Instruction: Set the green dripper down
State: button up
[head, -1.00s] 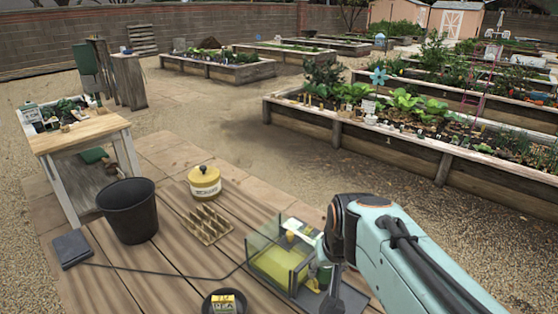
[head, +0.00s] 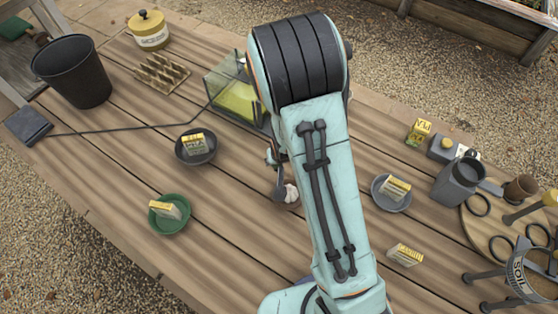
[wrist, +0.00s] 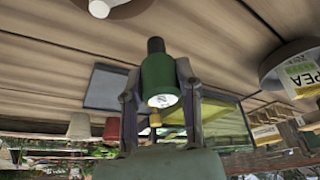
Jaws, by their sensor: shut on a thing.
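My gripper (wrist: 160,92) is shut on the green dripper (wrist: 158,75), a small green bottle with a dark tip, in the middle of the wrist view. One finger lies on each side of it. The tip points away from my gripper, towards the wooden tabletop (wrist: 40,50). I cannot tell whether the dripper touches the table. In the head view my arm covers most of my gripper, and I cannot make out the dripper clearly there. A dark saucer with a pea packet (head: 194,144) and a green saucer (head: 167,228) with a packet stand to the left of my arm.
A glass-sided tank (head: 236,98) stands behind my arm. A small white lump (head: 291,193) lies close beside my arm. A grey saucer (head: 384,205), a loose packet (head: 405,255) and a grey can (head: 455,184) are to the right. The front left planks are bare.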

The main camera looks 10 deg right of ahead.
jog(key=shift+f, duration=1.15)
jog(key=shift+f, duration=0.1)
jog(key=o, duration=0.9)
jog(key=shift+o, duration=0.2)
jog(key=s+r+g, duration=0.1)
jog(key=s+r, duration=0.4)
jog(key=r, duration=0.3)
jog(key=s+r+y, duration=0.1)
jog(key=s+r, duration=0.4)
jog(key=r, duration=0.3)
jog(key=shift+s+a+r+g, duration=0.3)
jog(key=shift+s+g, duration=0.05)
jog(key=shift+g, duration=0.05)
jog(key=shift+o, duration=0.5)
jog(key=s+r+n+g, duration=0.1)
jog(key=s+r+g, duration=0.2)
jog(key=s, duration=0.9)
notch_tip(320, 180, up, 2)
jog(key=shift+d+r, duration=0.15)
jog(key=shift+d, duration=0.05)
